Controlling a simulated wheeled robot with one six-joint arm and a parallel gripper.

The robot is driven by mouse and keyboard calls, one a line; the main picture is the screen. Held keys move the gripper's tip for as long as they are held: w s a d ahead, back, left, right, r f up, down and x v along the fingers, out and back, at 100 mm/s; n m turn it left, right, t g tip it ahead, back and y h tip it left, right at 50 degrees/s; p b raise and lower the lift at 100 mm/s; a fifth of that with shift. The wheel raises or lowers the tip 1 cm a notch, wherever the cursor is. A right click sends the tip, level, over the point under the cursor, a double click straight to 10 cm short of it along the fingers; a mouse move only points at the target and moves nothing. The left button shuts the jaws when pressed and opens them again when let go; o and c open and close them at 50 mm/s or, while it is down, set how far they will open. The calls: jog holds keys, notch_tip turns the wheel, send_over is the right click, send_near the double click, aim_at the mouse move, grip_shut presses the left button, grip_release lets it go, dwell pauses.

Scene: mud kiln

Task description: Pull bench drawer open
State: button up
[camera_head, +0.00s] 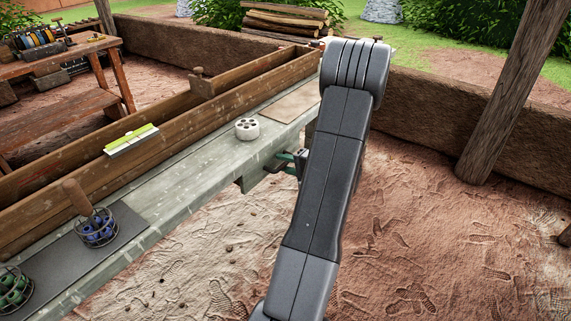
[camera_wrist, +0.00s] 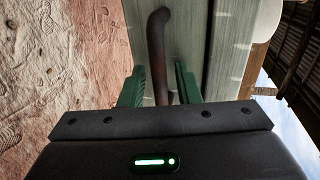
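The drawer handle (camera_wrist: 157,45) is a dark brown curved bar, seen in the wrist view against a grey-green wooden face (camera_wrist: 196,30). My gripper (camera_wrist: 160,84) has two green fingers, one on each side of the handle. A narrow gap shows on the right of the handle, so the fingers look open around it; contact on the left is unclear. In the head view my gripper (camera_head: 291,158) is beside the front edge of the long bench (camera_head: 190,165), partly hidden by my arm. A drawer box (camera_head: 247,181) shows under the bench edge. How far it stands out is unclear.
The sandy floor before the bench is clear. A wooden post (camera_head: 512,90) stands at right.

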grip_shut()
jog(key=f+b+v, duration=0.2)
jog(key=v, duration=0.7)
jog(key=f+b+v, duration=0.1)
jog(key=b+v, duration=0.2)
jog(key=v, duration=0.6)
jog(key=shift+s+d+f, duration=0.25)
jog(key=shift+d+f, duration=0.1)
jog(key=shift+d, duration=0.05)
grip_release()
